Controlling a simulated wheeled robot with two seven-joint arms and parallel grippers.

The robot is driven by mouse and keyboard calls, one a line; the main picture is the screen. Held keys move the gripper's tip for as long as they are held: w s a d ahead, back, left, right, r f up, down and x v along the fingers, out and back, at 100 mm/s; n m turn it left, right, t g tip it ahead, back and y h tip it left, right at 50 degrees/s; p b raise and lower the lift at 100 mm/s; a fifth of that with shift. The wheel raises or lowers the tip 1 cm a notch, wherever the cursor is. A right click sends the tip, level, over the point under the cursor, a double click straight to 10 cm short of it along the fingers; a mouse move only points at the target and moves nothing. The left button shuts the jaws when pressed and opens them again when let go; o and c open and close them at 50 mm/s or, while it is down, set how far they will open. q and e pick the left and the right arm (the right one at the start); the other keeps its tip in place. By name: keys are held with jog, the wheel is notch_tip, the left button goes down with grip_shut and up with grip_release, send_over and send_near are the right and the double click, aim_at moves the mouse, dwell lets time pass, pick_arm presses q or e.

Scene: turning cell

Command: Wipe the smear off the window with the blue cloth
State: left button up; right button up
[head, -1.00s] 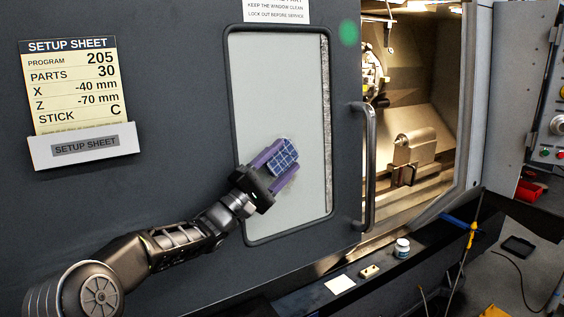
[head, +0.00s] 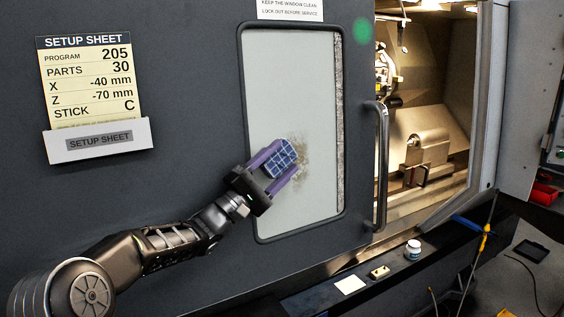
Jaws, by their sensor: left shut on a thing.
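The window (head: 290,90) is a tall pale pane with a dark frame in the machine's grey door. A brownish smear (head: 301,158) shows on it, to the right of and partly behind the cloth. The blue checked cloth (head: 281,157) is between the purple fingers of my left gripper (head: 279,164), which is shut on it. The gripper is over the lower left part of the window. I cannot tell whether the cloth touches the glass. My right gripper is not in view.
A vertical door handle (head: 381,165) stands right of the window, beside the open machine interior (head: 430,110). A setup sheet (head: 92,80) hangs in a holder at left. The ledge below bears a white card (head: 350,284), a small block (head: 379,272) and a jar (head: 413,250).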

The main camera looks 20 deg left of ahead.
pick_arm(q)
jog(key=shift+s+a, duration=0.1)
jog(key=shift+s+a, duration=1.2)
jog(key=shift+s, duration=0.3)
jog(key=shift+s+a, duration=1.25)
jog(key=shift+s, duration=0.3)
jog(key=s+d, duration=0.4)
jog(key=shift+d+r+b, duration=0.3)
jog(key=shift+r+b, duration=0.1)
jog(key=shift+s+d+r, duration=0.15)
jog(key=shift+s+d, duration=0.8)
jog(key=shift+d, duration=0.15)
